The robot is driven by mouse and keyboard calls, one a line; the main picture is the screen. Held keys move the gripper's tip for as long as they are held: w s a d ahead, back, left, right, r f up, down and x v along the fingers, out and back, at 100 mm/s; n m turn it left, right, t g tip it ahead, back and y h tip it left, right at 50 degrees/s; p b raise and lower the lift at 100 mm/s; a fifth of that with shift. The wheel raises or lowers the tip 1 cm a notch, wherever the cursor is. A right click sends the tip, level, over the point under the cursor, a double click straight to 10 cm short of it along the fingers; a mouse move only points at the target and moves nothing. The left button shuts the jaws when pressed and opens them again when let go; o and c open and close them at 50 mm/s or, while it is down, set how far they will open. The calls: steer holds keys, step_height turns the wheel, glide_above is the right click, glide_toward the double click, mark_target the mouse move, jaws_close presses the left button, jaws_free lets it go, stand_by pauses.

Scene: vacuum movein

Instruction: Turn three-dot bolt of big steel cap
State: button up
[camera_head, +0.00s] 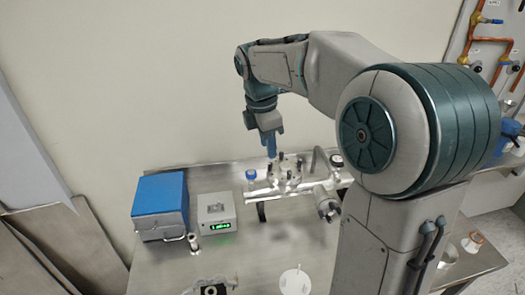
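My gripper (270,155) points down with its blue fingers over the steel assembly (262,190) at the back of the bench. The fingers look close together, but the view is too small to tell whether they are open or hold anything. The assembly carries several short upright parts with dark tops, just below and right of the fingertips. A steel cylinder (327,204) sticks out at its front right, partly beside my arm. I cannot make out which part is the big steel cap, and no three-dot mark on a bolt can be read.
A blue box (160,204) and a grey unit with a green display (214,213) stand on the steel bench (262,255) at left. A small steel fitting (194,245), a dark-centred part (211,289) and a white disc (295,281) lie nearer. My arm hides much of the right side.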

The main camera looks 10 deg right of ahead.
mark_target(270, 164)
steer(key=w+d+n+y, duration=0.1)
steer(key=w+d+n, duration=0.2)
steer(key=w+n, duration=0.45)
steer(key=shift+g, duration=0.3)
steer(key=f, duration=1.3)
steer(key=shift+w+a+f+p, duration=0.15)
steer(key=shift+w+f+p, duration=0.15)
steer(key=shift+p, duration=0.1)
jaws_close()
